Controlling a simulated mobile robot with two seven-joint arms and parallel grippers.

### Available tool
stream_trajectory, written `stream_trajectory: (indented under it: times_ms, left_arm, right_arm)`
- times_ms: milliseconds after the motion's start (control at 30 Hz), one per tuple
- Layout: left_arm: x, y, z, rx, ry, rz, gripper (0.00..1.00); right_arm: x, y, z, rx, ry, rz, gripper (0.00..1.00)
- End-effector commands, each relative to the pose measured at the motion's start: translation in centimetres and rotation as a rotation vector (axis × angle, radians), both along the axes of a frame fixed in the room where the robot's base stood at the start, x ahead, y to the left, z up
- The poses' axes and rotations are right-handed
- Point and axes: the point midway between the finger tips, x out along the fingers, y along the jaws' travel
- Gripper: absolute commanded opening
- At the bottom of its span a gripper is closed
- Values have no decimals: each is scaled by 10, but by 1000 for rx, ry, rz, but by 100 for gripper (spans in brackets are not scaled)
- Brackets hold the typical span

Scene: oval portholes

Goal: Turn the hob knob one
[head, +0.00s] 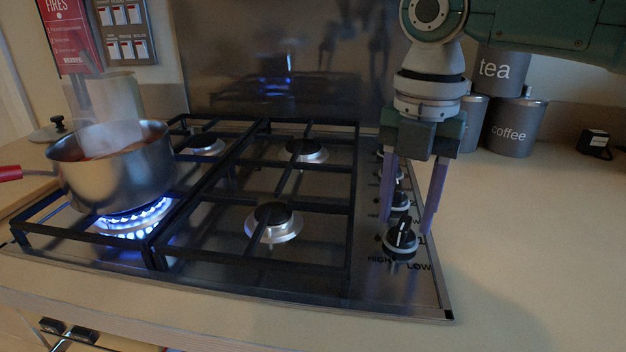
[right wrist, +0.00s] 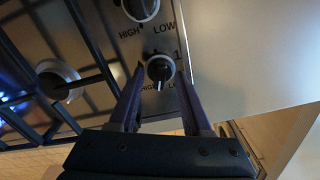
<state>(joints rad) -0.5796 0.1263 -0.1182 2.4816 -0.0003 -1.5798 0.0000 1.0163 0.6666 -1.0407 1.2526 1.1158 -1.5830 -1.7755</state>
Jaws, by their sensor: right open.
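Hob knob one (head: 401,241) is the nearest knob in the row on the hob's right side, black with a pale pointer line and a "1" printed beside it. My right gripper (head: 406,228) points down over it from above, open, its two purple fingers apart. In the right wrist view, knob one (right wrist: 160,69) shows between the fingertips of my right gripper (right wrist: 160,80), one on each side. I cannot tell whether either finger touches it. My left gripper is not in view.
More knobs (head: 399,201) stand in line behind knob one. Black pan grates (head: 255,205) lie to the left. A steel pot (head: 115,180) with a red handle sits over a lit blue flame (head: 135,217).

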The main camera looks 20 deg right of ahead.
Motion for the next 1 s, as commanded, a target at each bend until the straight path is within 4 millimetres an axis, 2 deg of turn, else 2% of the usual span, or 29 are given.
stream_trajectory:
  times_ms: [100, 333, 767, 1000]
  left_arm:
    - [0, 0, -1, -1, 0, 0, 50]
    - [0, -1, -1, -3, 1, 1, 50]
    - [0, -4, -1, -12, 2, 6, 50]
    - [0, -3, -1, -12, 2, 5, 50]
  right_arm:
    - [0, 0, -6, -1, -1, 0, 49]
    - [0, 0, -7, -1, -1, 0, 49]
    - [0, 0, -6, -1, -1, 0, 2]
    - [0, 0, -6, -1, 0, 0, 0]
